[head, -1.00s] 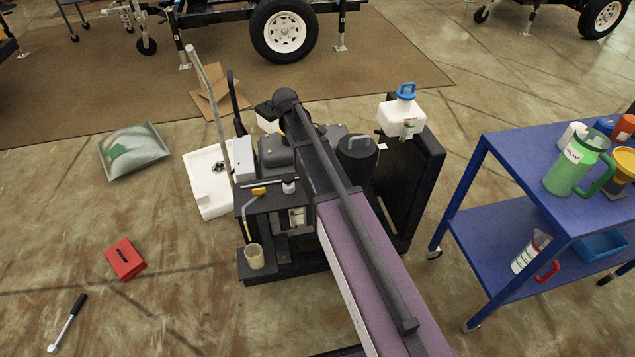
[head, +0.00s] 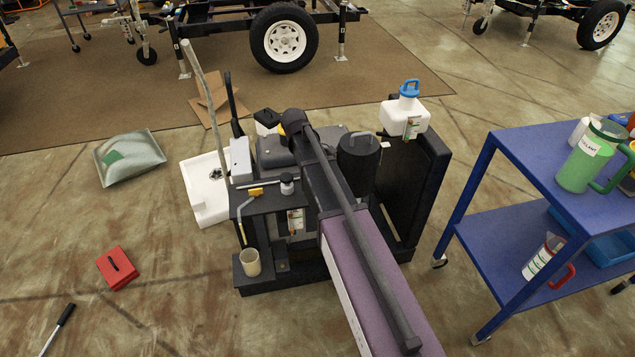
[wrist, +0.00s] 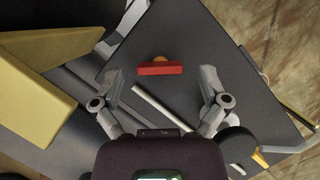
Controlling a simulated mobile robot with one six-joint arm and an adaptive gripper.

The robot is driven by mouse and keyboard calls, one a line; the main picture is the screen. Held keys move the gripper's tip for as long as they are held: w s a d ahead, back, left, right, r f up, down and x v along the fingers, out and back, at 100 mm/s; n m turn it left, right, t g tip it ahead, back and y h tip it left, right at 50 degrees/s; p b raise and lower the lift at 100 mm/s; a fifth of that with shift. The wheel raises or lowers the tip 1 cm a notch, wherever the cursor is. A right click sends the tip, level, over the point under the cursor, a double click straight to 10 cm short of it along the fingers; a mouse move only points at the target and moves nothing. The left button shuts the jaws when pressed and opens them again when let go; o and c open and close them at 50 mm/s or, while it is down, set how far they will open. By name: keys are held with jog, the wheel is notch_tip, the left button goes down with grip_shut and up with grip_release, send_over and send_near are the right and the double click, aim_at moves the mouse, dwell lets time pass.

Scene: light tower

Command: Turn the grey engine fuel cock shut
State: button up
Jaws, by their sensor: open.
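My gripper (wrist: 161,93) is open and empty in the wrist view, its two fingers spread above a dark grey panel (wrist: 130,65). A red bar handle (wrist: 160,69) with a small orange knob sits on that panel, just beyond the fingertips. A light grey rod (wrist: 160,108) lies slanted between the fingers. I cannot tell for sure which part is the grey fuel cock. In the head view the dark light-tower engine unit (head: 265,272) stands at the middle, partly hidden by my arm. My gripper cannot be made out there.
A black-capped jar (head: 287,184) and a yellow-ended tool (head: 255,192) are on the unit's shelf. A beige cup (head: 250,262) stands lower. A white jug (head: 404,115) with a blue cap is at the right. A blue trolley (head: 500,250) stands further right. A red box (head: 117,268) lies on open floor.

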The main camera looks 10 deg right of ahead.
jog(key=shift+s+d+f, duration=0.1)
jog(key=shift+f, duration=0.2)
jog(key=c, duration=1.2)
jog(key=shift+o, duration=0.2)
jog(key=shift+m+g+y, duration=0.6)
jog(key=shift+m+y, duration=0.1)
jog(key=shift+m, duration=1.6)
